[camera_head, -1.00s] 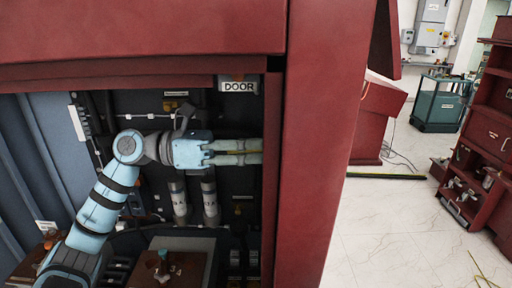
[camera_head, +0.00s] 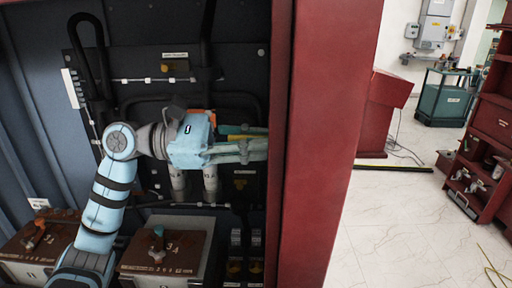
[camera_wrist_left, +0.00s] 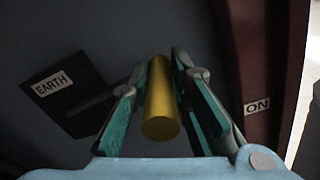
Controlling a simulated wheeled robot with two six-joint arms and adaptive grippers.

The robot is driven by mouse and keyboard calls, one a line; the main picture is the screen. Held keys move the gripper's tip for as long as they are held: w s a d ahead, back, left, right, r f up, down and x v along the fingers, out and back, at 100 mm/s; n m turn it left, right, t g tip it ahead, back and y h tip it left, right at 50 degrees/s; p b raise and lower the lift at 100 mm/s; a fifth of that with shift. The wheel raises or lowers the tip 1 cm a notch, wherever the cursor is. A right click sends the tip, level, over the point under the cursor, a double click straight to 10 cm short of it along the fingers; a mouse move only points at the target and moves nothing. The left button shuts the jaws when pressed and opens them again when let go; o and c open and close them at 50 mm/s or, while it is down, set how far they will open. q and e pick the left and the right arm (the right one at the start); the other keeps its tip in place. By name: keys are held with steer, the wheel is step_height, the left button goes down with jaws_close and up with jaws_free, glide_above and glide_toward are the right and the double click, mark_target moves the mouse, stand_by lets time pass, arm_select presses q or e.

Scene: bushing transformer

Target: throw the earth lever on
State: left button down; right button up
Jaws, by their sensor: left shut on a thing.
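The earth lever shows in the left wrist view as a yellow cylindrical handle (camera_wrist_left: 160,100) between the two green-padded fingers of my left gripper (camera_wrist_left: 165,108). The fingers are shut on it. A dark plate with a white EARTH label (camera_wrist_left: 52,83) is on the left of that view. An ON label (camera_wrist_left: 257,105) is on the dark red frame at right. In the head view my left gripper (camera_head: 240,150) points right inside the cabinet, its fingertips near the red post. A yellow strip (camera_head: 238,137) shows by the fingers; most of the lever is hidden. My right gripper is not in view.
A thick red cabinet post (camera_head: 322,140) stands just right of my left gripper. Bushings (camera_head: 210,180) stand behind and below it. Brown-topped boxes (camera_head: 162,250) are at the cabinet's bottom. Open white floor (camera_head: 405,220) lies right of the post.

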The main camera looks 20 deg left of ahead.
arm_select(q)
step_height(320, 180, down, 9)
steer(key=w+m+b, duration=0.1)
steer(key=m+b, duration=0.5)
steer(key=b, duration=0.3)
steer(key=shift+w+a+b, duration=0.3)
steer(key=shift+b, duration=0.1)
steer(key=c, duration=1.5)
jaws_free()
steer(key=shift+r, duration=0.1)
steer(key=v, duration=1.2)
